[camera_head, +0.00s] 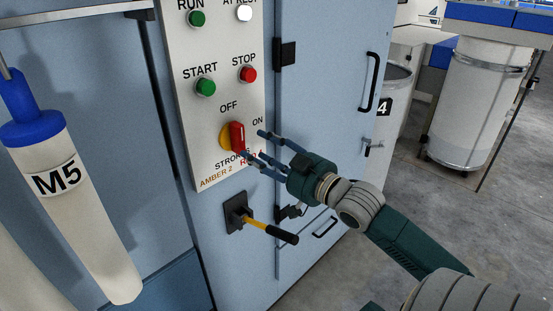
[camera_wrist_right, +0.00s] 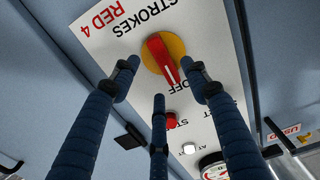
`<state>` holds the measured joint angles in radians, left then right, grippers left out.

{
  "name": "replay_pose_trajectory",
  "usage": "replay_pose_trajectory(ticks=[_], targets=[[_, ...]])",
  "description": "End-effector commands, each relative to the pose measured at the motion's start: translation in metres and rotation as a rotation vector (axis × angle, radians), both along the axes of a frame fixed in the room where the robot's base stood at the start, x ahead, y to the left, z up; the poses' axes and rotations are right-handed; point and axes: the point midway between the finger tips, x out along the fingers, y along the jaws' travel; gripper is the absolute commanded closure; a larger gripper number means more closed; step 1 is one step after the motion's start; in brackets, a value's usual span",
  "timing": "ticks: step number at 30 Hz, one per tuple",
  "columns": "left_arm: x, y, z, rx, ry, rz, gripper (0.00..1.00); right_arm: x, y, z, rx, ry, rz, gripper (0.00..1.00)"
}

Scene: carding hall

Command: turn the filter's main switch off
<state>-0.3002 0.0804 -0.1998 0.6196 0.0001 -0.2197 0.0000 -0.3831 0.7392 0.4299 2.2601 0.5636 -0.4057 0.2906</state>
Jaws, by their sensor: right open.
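The filter's main switch is a red handle (camera_head: 237,136) on a yellow disc, on a pale control panel (camera_head: 184,87). OFF is printed above it and ON at its upper right. In the right wrist view the switch (camera_wrist_right: 160,55) appears upside down, and the white line on its handle points toward the OFF lettering. My right gripper (camera_head: 255,147) is open, its three fingers spread close to the switch from the right and below. In the wrist view its fingertips (camera_wrist_right: 160,76) are around the handle; whether any touches it I cannot tell. My left gripper is not in view.
Above are a green START button (camera_head: 206,86) and a red STOP button (camera_head: 249,74). A yellow-and-black lever (camera_head: 268,229) sticks out below the panel. A cabinet door handle (camera_head: 369,82) is at right. A filter tube marked M5 (camera_head: 85,220) hangs at left. The floor at right is partly clear.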

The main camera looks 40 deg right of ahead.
Motion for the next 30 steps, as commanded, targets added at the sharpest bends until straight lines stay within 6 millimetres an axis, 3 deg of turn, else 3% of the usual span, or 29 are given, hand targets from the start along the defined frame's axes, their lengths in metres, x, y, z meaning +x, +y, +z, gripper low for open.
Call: replay_pose_trajectory(ticks=[6, 12, 30], targets=[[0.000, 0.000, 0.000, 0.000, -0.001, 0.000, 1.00, -0.036, -0.003, -0.002, 0.001, 0.005, 0.000, 0.54], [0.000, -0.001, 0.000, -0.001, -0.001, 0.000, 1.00, -0.052, -0.004, -0.001, 0.000, 0.002, -0.001, 0.54], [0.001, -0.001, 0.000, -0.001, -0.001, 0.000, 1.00, -0.056, -0.004, 0.000, 0.000, 0.000, 0.000, 0.54]])
